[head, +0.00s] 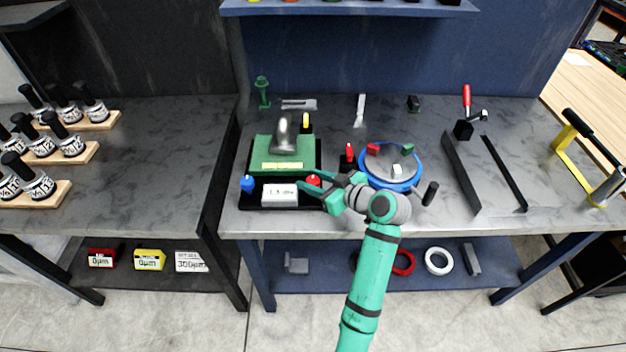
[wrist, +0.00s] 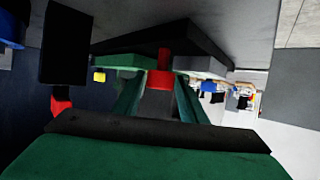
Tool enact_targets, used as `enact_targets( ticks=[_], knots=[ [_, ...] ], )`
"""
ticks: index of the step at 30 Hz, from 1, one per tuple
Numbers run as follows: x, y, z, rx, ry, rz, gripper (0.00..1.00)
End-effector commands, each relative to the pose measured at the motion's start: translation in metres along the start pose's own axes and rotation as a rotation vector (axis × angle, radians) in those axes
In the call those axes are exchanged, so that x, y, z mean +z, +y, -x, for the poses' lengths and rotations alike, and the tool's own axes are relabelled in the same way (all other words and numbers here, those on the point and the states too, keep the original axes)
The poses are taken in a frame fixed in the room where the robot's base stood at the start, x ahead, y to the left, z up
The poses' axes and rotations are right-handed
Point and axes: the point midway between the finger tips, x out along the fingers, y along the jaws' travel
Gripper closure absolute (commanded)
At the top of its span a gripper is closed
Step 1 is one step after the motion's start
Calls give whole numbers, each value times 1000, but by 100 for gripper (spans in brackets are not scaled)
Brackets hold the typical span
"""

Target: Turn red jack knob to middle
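The positioner is a green tilting plate (head: 268,155) on a black base, with a metal piece on top. It has a blue knob (head: 247,183), a yellow knob (head: 306,122) and the red jack knob (head: 313,180) at its front right corner. A white readout (head: 280,195) sits at the front. My gripper (head: 315,185) is at the red knob, reaching in from the right. In the wrist view the red knob (wrist: 160,80) shows between the two green fingertips, close to both. I cannot tell whether the fingers press on it.
A blue round turntable (head: 390,178) with small blocks stands right of the positioner, beside my wrist. Another red-topped part (head: 349,152) stands close behind the gripper. Dark bars (head: 462,172) lie farther right.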

Motion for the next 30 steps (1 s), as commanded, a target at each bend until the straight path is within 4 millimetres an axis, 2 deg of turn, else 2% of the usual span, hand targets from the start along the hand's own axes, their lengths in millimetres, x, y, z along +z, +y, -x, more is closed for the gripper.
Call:
enact_targets(
  ticks=[10, 14, 24, 30],
  knots=[
    [-1, 0, 1, 1, 2, 1, 51],
    [-1, 1, 10, 2, 2, 0, 51],
    [-1, 1, 71, 4, 3, 1, 51],
    [0, 0, 98, 2, 2, 0, 51]
  ],
)
